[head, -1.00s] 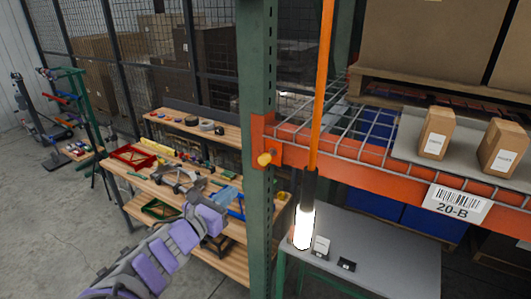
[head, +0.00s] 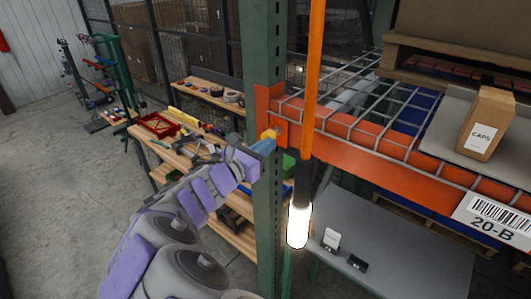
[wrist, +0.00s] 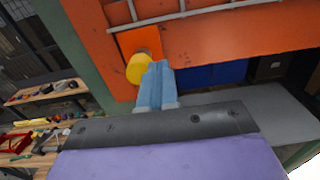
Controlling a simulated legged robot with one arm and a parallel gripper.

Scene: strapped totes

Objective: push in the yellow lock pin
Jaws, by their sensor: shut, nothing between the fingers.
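The yellow lock pin (head: 270,134) sticks out of the orange beam's end plate at the green upright. It also shows in the wrist view (wrist: 139,69) as a round yellow head on a short stem, with a gap of stem visible behind the head. My gripper (head: 262,147) is shut, with its blue fingers together and nothing between them. In the wrist view its fingertips (wrist: 156,66) are right beside the pin head, at its right edge. I cannot tell whether they touch it.
The green upright (head: 262,60) and orange beam (head: 350,140) stand directly ahead. A lit hanging lamp (head: 300,215) hangs close to the right of my gripper. A workbench (head: 205,165) with tools is behind left, and a grey table (head: 390,240) is below right.

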